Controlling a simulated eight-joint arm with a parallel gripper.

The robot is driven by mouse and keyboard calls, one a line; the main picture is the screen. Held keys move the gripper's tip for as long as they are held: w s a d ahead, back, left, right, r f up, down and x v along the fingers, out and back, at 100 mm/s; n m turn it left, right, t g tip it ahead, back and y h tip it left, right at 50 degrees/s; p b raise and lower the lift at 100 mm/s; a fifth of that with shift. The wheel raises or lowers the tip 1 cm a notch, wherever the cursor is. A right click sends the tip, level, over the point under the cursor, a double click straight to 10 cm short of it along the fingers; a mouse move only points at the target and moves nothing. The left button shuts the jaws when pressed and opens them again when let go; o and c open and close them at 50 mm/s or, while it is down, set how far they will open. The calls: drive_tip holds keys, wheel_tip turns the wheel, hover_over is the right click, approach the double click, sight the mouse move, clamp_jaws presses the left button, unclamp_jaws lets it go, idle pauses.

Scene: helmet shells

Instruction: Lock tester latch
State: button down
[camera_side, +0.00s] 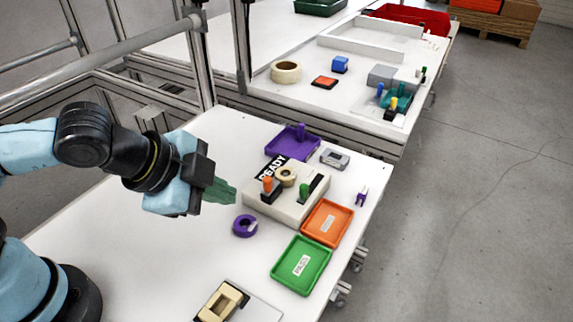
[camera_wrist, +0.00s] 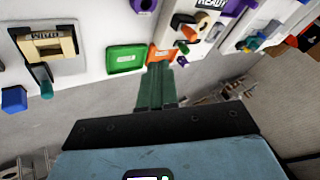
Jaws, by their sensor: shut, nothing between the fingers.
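The tester is a white box (camera_side: 286,208) with a READY sign (camera_side: 271,168), an orange-knobbed lever (camera_side: 267,184), a green-knobbed lever (camera_side: 304,189) and a tan ring (camera_side: 286,174) on top. I cannot tell which lever is the latch or whether it is locked. Part of the tester, with the READY sign (camera_wrist: 212,3), is at the top of the wrist view. My gripper (camera_side: 228,193) has green fingers, shut and empty, left of the tester and apart from it in the side view. In the wrist view the fingertips (camera_wrist: 160,66) point toward the orange tray.
An orange tray (camera_side: 327,222) and a green tray (camera_side: 301,265) lie in front of the tester. A purple tape roll (camera_side: 245,226) lies to its left, a purple tray (camera_side: 292,142) behind. A tan frame fixture (camera_side: 222,302) stands near the front. The table's left middle is clear.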

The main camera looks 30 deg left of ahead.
sight(270, 179)
drive_tip(key=w+f, duration=0.5)
drive_tip(key=w, duration=0.3)
drive_tip(key=shift+d+f, duration=0.15)
drive_tip(key=shift+f, duration=0.2)
idle(0.5)
drive_tip(key=shift+w, duration=1.4)
drive_tip(key=s+r, duration=0.8)
drive_tip(key=s, duration=0.1)
drive_tip(key=shift+s+a, duration=0.3)
drive_tip(key=shift+a, duration=0.15)
